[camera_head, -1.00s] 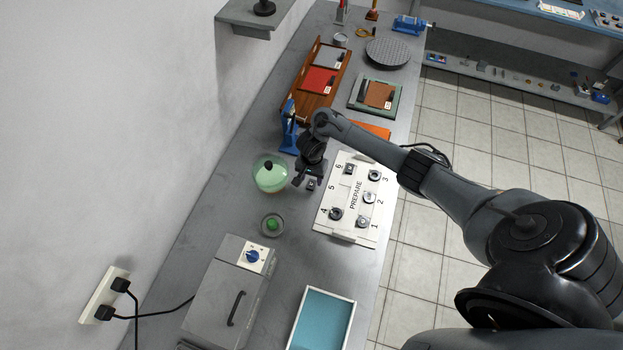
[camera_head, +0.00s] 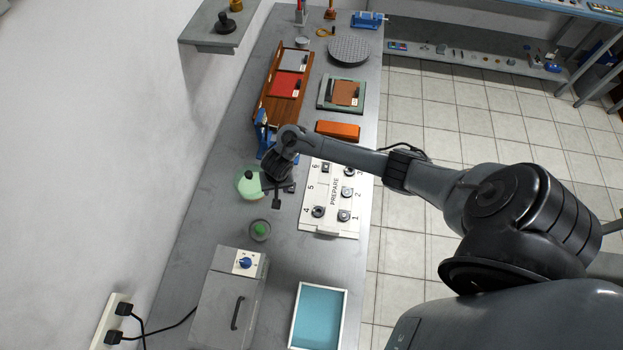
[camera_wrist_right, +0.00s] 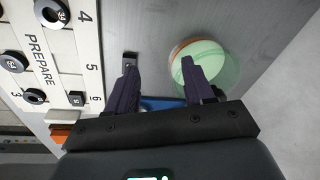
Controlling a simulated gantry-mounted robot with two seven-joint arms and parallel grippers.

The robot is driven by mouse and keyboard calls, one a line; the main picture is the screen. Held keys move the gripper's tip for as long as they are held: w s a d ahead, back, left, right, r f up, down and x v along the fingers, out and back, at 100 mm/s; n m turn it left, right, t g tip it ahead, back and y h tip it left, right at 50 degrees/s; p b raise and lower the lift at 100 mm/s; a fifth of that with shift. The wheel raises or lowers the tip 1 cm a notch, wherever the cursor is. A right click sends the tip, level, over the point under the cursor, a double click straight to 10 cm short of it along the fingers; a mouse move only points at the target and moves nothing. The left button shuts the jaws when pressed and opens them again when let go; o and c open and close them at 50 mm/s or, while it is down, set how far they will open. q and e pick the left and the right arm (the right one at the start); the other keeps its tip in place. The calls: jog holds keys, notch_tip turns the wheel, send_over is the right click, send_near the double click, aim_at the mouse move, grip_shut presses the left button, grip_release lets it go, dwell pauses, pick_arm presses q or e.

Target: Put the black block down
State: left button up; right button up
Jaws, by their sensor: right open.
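The small black block (camera_wrist_right: 130,59) stands on the grey bench beside the white board, near the number 5 in the right wrist view. In the head view it looks like the small dark shape (camera_head: 290,187) by my gripper. My right gripper (camera_wrist_right: 159,66) is open with nothing between its fingers. Its left finger in the wrist view is close to the block and partly overlaps it; I cannot tell whether they touch. The other finger overlaps the green bowl (camera_wrist_right: 216,62). In the head view my right gripper (camera_head: 272,194) is beside the bowl. My left gripper is out of view.
The white PREPARE board (camera_head: 334,222) holds several dark pieces. The green bowl (camera_head: 247,188) is left of the gripper, with a small dish holding a green item (camera_head: 260,230) nearer. A blue stand (camera_head: 262,133) is behind the wrist. A grey box (camera_head: 228,300) and blue tray (camera_head: 318,315) stand nearer.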

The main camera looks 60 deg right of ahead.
jog(key=s+a+n+t, duration=0.2)
jog(key=s+a+n, duration=0.15)
jog(key=a, duration=0.45)
jog(key=s+a+r+n, duration=0.3)
jog(key=s+r+n, duration=0.2)
jog(key=s+r, duration=0.2)
jog(key=shift+s+a+r+t, duration=0.3)
jog(key=shift+s+a+r, duration=0.05)
jog(key=shift+s+a, duration=0.05)
jog(key=shift+o, duration=0.5)
jog(key=s+d+r+n+g, duration=0.1)
jog(key=s+d+r+n, duration=0.1)
jog(key=s+r, duration=0.4)
jog(key=s, duration=0.3)
jog(key=shift+d+r, duration=0.25)
jog(key=shift+d, duration=0.1)
jog(key=shift+n, duration=0.25)
jog(key=shift+w+f, duration=0.1)
